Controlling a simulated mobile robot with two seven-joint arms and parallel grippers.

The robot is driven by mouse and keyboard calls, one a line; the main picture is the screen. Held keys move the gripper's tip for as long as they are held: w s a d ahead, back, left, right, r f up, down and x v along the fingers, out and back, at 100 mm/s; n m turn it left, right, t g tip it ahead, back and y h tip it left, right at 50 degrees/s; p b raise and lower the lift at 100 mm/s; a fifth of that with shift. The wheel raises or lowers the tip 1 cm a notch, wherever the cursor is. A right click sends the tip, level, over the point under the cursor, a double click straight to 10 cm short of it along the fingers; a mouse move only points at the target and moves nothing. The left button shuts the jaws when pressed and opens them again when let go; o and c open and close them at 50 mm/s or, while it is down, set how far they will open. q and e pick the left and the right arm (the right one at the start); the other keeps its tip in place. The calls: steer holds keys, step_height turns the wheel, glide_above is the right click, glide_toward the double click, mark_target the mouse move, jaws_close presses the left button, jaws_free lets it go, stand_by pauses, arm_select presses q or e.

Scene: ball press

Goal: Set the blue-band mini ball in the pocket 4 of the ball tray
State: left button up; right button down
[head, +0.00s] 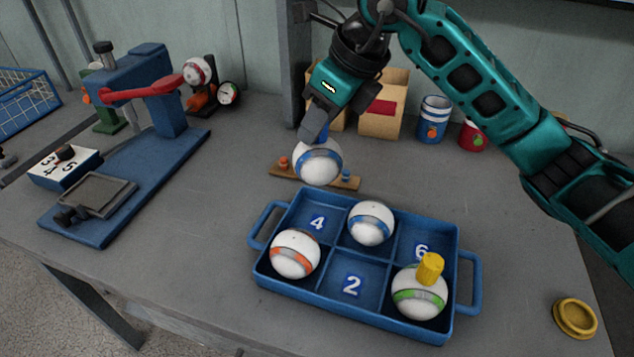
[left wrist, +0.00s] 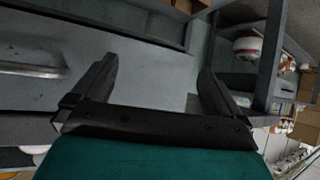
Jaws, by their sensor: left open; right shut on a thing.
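My right gripper (head: 316,132) is shut on a white ball with a blue band (head: 318,163), held above the table behind the blue ball tray (head: 268,270). Pocket 4 (head: 317,224), at the tray's back left, is empty, with its number showing. The held ball is above and behind it, apart from the tray. A second blue-band ball (head: 371,223) sits in the back middle pocket. My left gripper (left wrist: 153,75) is open and empty in the left wrist view; it is not in the head view.
An orange-band ball (head: 295,254) fills the front left pocket. A green-band ball (head: 419,293) with a yellow cap (head: 430,268) is front right. Pockets 2 (head: 352,286) and 6 (head: 420,251) are empty. A blue press (head: 165,105) stands left; a wooden strip (head: 345,181) lies behind the tray.

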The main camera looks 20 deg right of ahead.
mark_target(336, 152)
step_height(336, 152, down, 11)
steer(key=shift+r+b, duration=0.15)
steer(key=shift+b, duration=0.3)
steer(key=shift+f, duration=0.2)
steer(key=c, duration=0.9)
jaws_free()
steer(key=shift+r, duration=0.15)
steer(key=shift+r, duration=0.3)
steer(key=p+v, duration=0.1)
steer(key=v, duration=1)
steer(key=shift+s+d+r, duration=0.1)
steer(key=shift+d+r, duration=0.05)
steer(key=shift+r, duration=0.05)
